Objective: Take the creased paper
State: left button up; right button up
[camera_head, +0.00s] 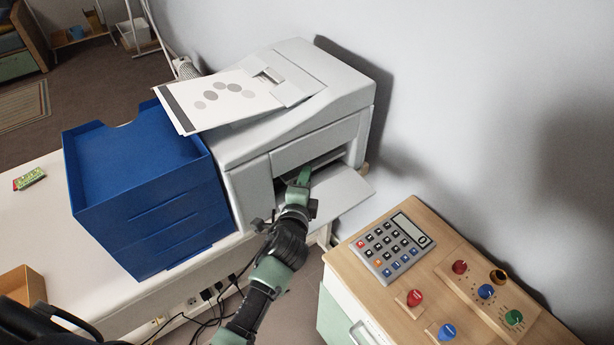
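My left gripper (304,174) reaches into the dark opening at the front of the light grey printer (290,125), above its lowered flap (342,190). Its fingertips are partly hidden in the opening, so I cannot tell if they are open, shut or touching paper. No clearly creased paper shows inside the opening. A white sheet with grey ovals (218,97) lies on top of the printer, and I see no clear crease in it. My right gripper is not in view.
A blue stacked tray unit (140,165) stands left of the printer on the white table (40,225). A wooden-topped cabinet (455,300) at right holds a calculator-like keypad (393,246) and coloured knobs. Cables hang below the table's front edge. The wall is close behind.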

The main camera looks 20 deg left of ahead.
pick_arm(q)
jog(key=shift+x, duration=0.8)
jog(key=shift+s, duration=0.1)
grip_shut()
